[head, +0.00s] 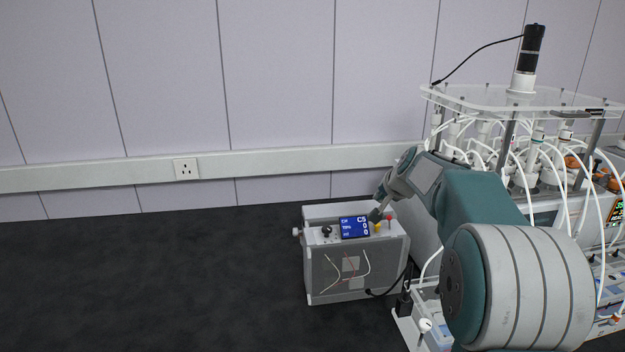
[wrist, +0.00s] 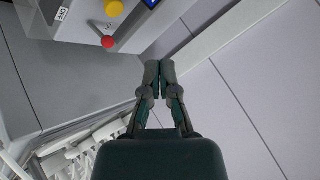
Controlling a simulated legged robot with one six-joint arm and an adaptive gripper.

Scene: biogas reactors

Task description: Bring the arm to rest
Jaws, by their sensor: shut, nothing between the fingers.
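My arm reaches in the head view from the lower right toward a grey control box on the floor. My gripper (head: 375,215) is at the box's top right, beside its blue display, and is small and partly hidden there. In the wrist view my gripper (wrist: 159,72) is shut with its fingertips together and nothing between them. The grey control box (head: 345,275) carries a blue display (head: 355,227), a yellow button (head: 377,227) and a red-tipped lever (head: 389,219). The wrist view also shows the yellow button (wrist: 114,8) and the red ball (wrist: 108,42), both apart from the fingers.
A reactor rig (head: 520,100) with many white tubes and a clear top plate stands at the right, close to my arm. A panelled wall (head: 270,70) with a socket (head: 186,169) runs behind. The dark floor (head: 150,280) at the left is clear.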

